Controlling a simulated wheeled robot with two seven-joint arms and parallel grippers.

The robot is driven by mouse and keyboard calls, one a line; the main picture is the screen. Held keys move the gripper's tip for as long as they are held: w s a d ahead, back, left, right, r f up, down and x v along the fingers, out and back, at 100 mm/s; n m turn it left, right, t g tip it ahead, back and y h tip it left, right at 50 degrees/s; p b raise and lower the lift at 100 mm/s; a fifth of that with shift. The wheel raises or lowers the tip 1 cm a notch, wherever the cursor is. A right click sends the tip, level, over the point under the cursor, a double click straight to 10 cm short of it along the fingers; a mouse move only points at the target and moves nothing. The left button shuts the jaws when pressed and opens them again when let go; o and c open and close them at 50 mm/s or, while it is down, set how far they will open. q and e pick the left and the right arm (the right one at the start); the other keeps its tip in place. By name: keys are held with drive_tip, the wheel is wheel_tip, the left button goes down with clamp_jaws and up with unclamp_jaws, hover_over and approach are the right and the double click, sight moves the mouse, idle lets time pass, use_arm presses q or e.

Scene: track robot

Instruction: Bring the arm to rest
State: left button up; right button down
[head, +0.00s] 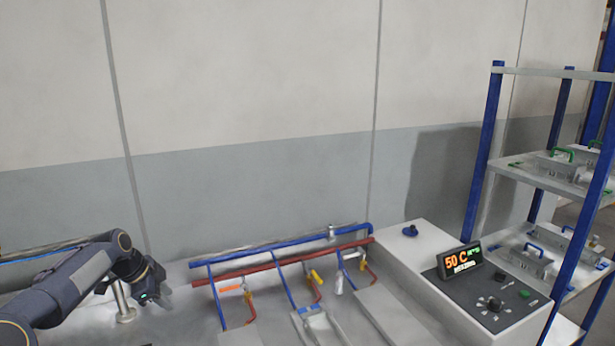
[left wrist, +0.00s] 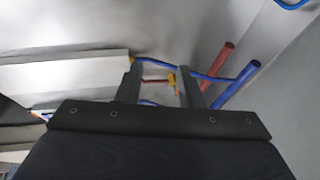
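My left arm (head: 75,277) comes in from the left in the head view, bent over the left end of the bench. My left gripper (head: 157,293) hangs at its end, beside a metal post (head: 123,303) and left of the pipes. In the left wrist view the two fingers of the left gripper (left wrist: 160,88) stand apart with a gap between them. Nothing is held in the gap; pipes and a yellow handle show behind it. My right gripper is in neither view.
Blue pipes (head: 266,246) and red pipes (head: 270,262) with yellow valve handles run along the bench's back. A control box (head: 483,307) with a display (head: 459,261) stands right. A blue-posted shelf (head: 482,150) holds metal parts. A wall closes the back.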

use_arm(q)
drive_tip(key=s+d+r+n+y, duration=0.1)
drive_tip(key=s+d+r+n, duration=0.25)
drive_tip(key=s+r, duration=0.4)
drive_tip(key=s+d+r+n, duration=0.2)
drive_tip(key=s+d+r, duration=0.2)
drive_tip(key=s, duration=0.6)
drive_tip(key=s+d+f+n, duration=0.2)
drive_tip(key=s+n, duration=0.1)
drive_tip(key=s, duration=0.5)
drive_tip(key=s+d+f+n+t+h, duration=0.1)
drive_tip(key=s+d+f+n, duration=0.1)
drive_tip(key=s, duration=0.6)
drive_tip(key=s+d+f+n, duration=0.2)
drive_tip(key=s+d+n, duration=0.2)
drive_tip(key=s, duration=0.4)
drive_tip(key=shift+f+n+t+h, duration=0.3)
drive_tip(key=shift+f+n+t, duration=0.1)
drive_tip(key=shift+n, duration=0.05)
